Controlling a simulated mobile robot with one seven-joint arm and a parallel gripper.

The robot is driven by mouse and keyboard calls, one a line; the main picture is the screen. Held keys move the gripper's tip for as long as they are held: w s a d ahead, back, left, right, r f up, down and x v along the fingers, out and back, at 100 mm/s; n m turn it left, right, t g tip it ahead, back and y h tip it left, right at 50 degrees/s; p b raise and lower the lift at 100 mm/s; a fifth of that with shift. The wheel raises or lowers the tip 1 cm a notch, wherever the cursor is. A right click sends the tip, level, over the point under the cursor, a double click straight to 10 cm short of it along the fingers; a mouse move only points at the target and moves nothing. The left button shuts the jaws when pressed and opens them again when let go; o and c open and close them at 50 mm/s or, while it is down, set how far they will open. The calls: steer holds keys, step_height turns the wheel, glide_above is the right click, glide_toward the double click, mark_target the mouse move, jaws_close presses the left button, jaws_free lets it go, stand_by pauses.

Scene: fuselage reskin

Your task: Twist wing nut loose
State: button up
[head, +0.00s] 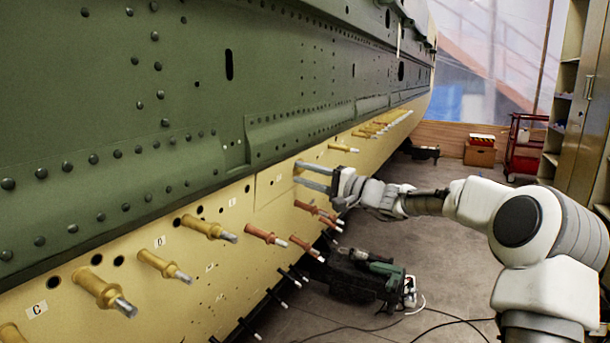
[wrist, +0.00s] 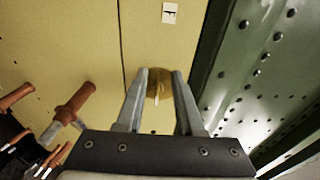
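The wing nut is a small brass-yellow fastener (wrist: 159,84) on the cream skin panel, in the middle of the wrist view. A pale edge of it stands toward the camera. In the head view only a little of it shows at the fingertips, by the panel. My gripper (head: 299,172) reaches the panel from the right. In the wrist view its two grey fingers (wrist: 162,75) stand apart, one on each side of the nut. The fingers look open; I cannot tell whether either touches the nut.
Several yellow and red-brown fasteners (head: 208,227) stick out of the cream lower panel (head: 230,270). The green fuselage skin (head: 160,90) rises above. A dark tool case with a green drill (head: 372,272) and cables lies on the floor below my arm.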

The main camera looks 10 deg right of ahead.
steer(key=shift+s+d, duration=0.1)
steer(key=p+v, duration=0.3)
steer(key=v, duration=1.4)
